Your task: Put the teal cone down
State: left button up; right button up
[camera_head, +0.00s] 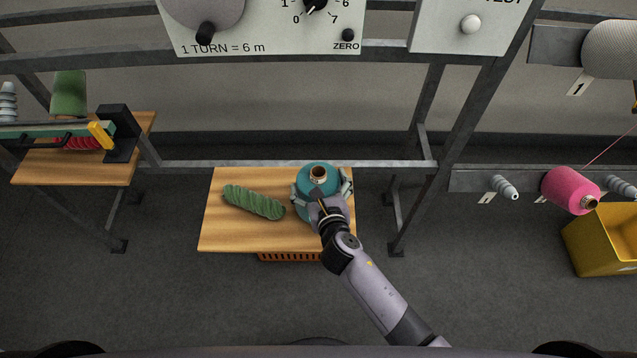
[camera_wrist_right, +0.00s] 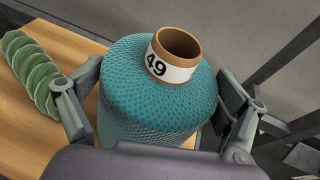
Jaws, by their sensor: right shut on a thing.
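The teal cone (camera_head: 316,179) is upright at the right side of the small wooden table (camera_head: 226,232). In the right wrist view the teal cone (camera_wrist_right: 158,104) fills the middle, with a brown tube top and a white label reading 49. My right gripper (camera_head: 322,190) is shut on the cone, with one finger on each side of its body. The cone's base is hidden behind the gripper, so I cannot tell whether it touches the table top. My left gripper is not in view.
A green twisted skein (camera_head: 253,202) lies on the table left of the cone. An orange crate (camera_head: 288,257) is under the table. A pink cone (camera_head: 570,190) and a yellow bin (camera_head: 603,243) are at the right. Metal frame rails run behind the table.

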jog(key=shift+r, duration=0.1)
jog(key=o, duration=1.7)
jog(key=v, duration=1.2)
